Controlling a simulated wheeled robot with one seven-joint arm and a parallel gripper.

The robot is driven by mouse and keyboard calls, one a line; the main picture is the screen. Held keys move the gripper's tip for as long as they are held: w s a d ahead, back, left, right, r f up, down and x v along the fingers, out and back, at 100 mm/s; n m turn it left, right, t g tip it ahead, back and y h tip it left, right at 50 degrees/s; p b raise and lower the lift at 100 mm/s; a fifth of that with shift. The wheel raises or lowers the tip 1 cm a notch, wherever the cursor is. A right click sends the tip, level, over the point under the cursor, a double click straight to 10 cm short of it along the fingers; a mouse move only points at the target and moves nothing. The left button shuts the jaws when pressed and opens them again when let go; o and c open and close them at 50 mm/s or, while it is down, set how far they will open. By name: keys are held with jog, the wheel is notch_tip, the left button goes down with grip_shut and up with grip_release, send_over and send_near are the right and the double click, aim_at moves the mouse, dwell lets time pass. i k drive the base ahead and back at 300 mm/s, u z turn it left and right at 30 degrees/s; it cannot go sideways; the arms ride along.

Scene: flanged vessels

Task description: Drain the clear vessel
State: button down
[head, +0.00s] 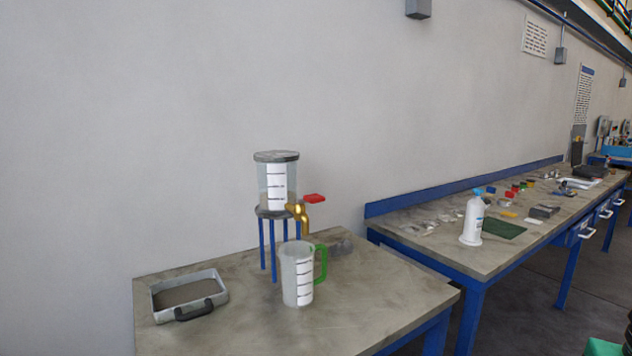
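The clear vessel (264,182) with a grey lid stands on a stand with blue legs (273,248) on the near table. A brass tap (300,215) with a red handle (315,198) sticks out of its lower right side. A pale jug (297,275) with dark level marks and a green handle (321,264) stands upright in front of the stand, below the tap. I cannot tell the liquid level in the vessel or what is in the jug. My gripper is not in view.
A grey tray (157,303) with a black handle lies at the left of the near table (375,315). A long bench (470,258) on the right holds a white bottle (472,220), a green mat (503,228) and several small parts. The near table's front right is clear.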

aim_at(312, 199)
jog(key=u, duration=0.45)
jog(key=i, duration=0.85)
jog(key=u, duration=0.55)
